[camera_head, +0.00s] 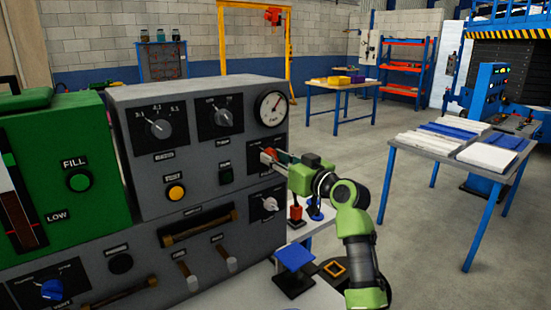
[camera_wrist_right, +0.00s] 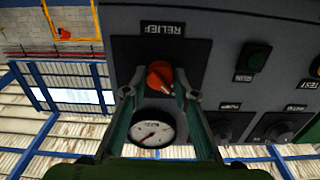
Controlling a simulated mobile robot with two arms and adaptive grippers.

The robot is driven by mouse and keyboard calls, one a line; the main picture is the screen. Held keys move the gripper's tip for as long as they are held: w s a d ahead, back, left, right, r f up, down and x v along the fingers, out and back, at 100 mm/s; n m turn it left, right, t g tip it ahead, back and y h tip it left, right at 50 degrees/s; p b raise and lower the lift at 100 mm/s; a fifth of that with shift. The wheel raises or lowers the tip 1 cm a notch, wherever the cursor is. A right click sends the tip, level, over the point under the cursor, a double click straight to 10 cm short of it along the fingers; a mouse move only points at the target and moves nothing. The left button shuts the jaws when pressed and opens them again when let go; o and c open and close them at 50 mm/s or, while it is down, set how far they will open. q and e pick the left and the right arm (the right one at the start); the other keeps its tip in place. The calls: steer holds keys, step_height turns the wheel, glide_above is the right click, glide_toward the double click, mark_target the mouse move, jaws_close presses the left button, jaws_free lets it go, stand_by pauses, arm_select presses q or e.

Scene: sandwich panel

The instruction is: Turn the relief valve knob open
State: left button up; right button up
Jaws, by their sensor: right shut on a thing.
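The relief valve knob is red and sits on a dark plate marked RELIEF on the grey panel (camera_head: 145,95). In the right wrist view the knob (camera_wrist_right: 160,76) shows between the fingers, under the upside-down label. In the head view only a bit of red (camera_head: 261,158) shows, below the round gauge (camera_head: 271,108). My right gripper (camera_head: 270,158) reaches the panel from the right and is shut on the knob; its fingers (camera_wrist_right: 160,93) lie on either side of it. The knob's exact angle is hard to read. My left gripper is not in view.
Other panel knobs, a yellow button (camera_head: 176,193) and handles surround the spot. A light knob (camera_head: 269,204) sits just below my right gripper. A green FILL unit (camera_head: 75,150) stands at left. Tables (camera_head: 446,152) stand farther right, with open floor between.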

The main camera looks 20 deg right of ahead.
steer(key=m+p, duration=0.4)
steer(key=m, duration=0.1)
steer(key=shift+r, duration=0.15)
steer(key=m+p, duration=0.3)
steer(key=m, duration=0.1)
steer(key=shift+m, duration=0.3)
steer(key=m+p, duration=0.3)
steer(key=m, duration=0.1)
steer(key=shift+p, duration=0.4)
steer(key=shift+m+p, duration=1.2)
steer(key=shift+m, duration=0.9)
steer(key=shift+f, duration=0.2)
steer(key=o, duration=1.1)
steer(key=v, duration=1.2)
